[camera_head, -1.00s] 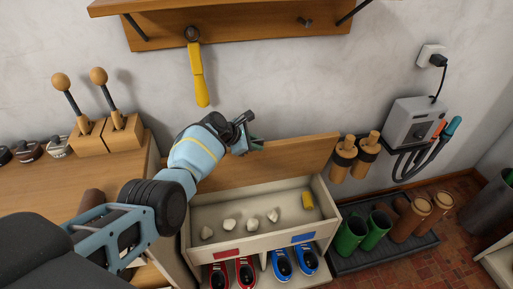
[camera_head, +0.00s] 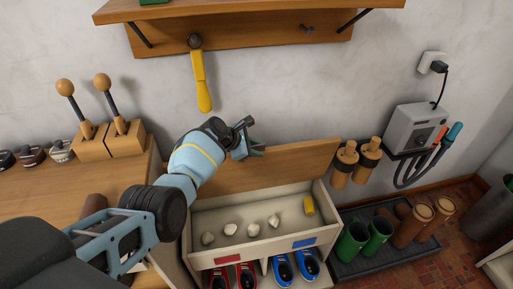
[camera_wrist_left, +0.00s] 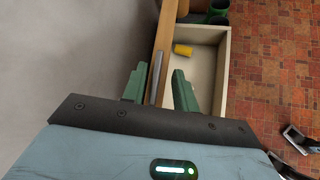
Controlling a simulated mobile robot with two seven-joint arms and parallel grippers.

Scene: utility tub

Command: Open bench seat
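The bench seat (camera_head: 265,169) is a wooden lid that stands raised at the back of a cream storage box (camera_head: 318,204). The box is open, with several pale lumps and a yellow block (camera_head: 309,205) inside.
A counter with two wooden-knobbed levers (camera_head: 104,115) stands at left. A yellow-handled tool (camera_head: 201,82) hangs below a wooden shelf (camera_head: 250,22). Red and blue shoes (camera_head: 282,269) sit under the box. Boots on a dark tray (camera_head: 385,254) stand at right.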

